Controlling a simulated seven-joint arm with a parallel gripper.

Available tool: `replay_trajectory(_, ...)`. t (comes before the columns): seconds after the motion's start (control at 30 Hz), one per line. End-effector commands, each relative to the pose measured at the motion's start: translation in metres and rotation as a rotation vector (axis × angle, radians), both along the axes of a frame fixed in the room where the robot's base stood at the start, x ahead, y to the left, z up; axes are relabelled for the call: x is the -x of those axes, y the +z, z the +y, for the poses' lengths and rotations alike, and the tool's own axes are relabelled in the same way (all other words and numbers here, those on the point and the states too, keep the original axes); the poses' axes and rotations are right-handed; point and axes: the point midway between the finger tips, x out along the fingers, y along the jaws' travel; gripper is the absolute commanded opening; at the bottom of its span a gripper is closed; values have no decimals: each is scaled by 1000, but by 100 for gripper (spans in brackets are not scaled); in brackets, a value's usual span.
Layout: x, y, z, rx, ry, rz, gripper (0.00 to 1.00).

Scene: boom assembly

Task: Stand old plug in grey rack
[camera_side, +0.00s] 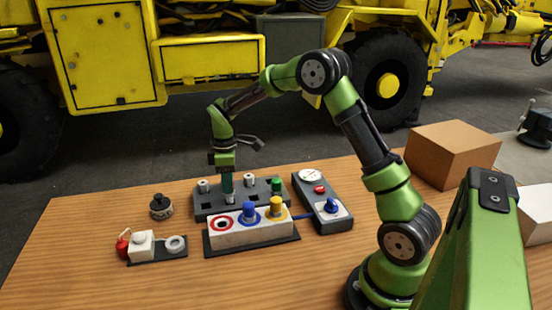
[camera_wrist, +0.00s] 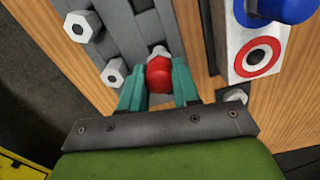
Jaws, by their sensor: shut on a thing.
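My gripper (camera_side: 227,190) reaches down to the grey rack (camera_side: 205,208). In the wrist view its teal fingers (camera_wrist: 158,88) are shut on the red plug (camera_wrist: 159,74), which I take as the old plug. A pale hex part shows just beyond the red body. In the side view the fingers mostly hide the plug, with a pale bit (camera_side: 228,198) below them at the rack. I cannot tell whether the plug is seated in a hole or just above it. The white block (camera_side: 245,236) has an empty red-ringed socket (camera_side: 222,223); it also shows in the wrist view (camera_wrist: 261,56).
Pale plugs (camera_side: 250,180) and a green plug (camera_side: 277,187) stand in the rack. A blue plug (camera_side: 248,212) and a yellow plug (camera_side: 276,206) stand in the block. A gauge box (camera_side: 322,210) sits right. A dark round part (camera_side: 160,207) and small tray (camera_side: 160,255) sit left.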

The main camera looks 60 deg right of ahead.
Motion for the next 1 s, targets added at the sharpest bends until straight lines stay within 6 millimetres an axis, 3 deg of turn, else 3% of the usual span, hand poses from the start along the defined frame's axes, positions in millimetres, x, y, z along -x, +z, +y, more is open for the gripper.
replay_trajectory(0.53,0,-2,0,0,0,-1,0)
replay_trajectory(1.0,0,-16,0,1,0,-1,0)
